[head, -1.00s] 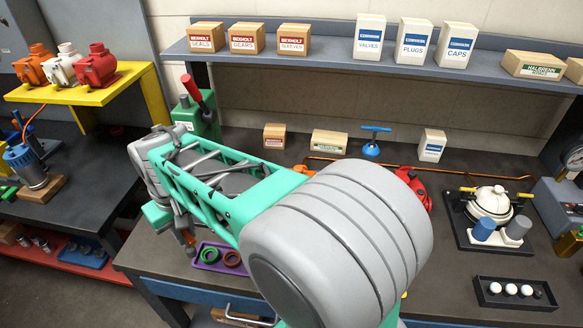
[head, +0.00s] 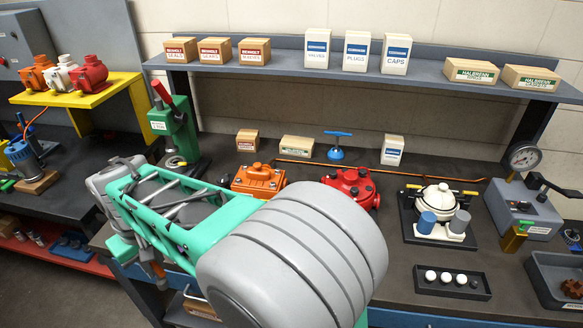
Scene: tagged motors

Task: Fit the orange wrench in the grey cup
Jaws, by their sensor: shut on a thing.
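The grey cup (head: 460,222) stands upright at the right of the bench, beside a blue cup (head: 428,223) and in front of the white motor. My gripper (head: 154,266) is at the far lower end of my arm, left of centre, pointing down near the bench's front left edge. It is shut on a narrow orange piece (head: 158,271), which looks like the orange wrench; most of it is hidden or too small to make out. My gripper is well left of the grey cup. My own arm covers much of the middle foreground.
An orange motor (head: 258,180) and a red motor (head: 351,187) stand mid-bench. The white motor (head: 435,197) sits on a dark base. A black tray (head: 452,281) with white balls lies in front, a grey bin (head: 552,283) at right. A green press (head: 172,130) stands behind my arm.

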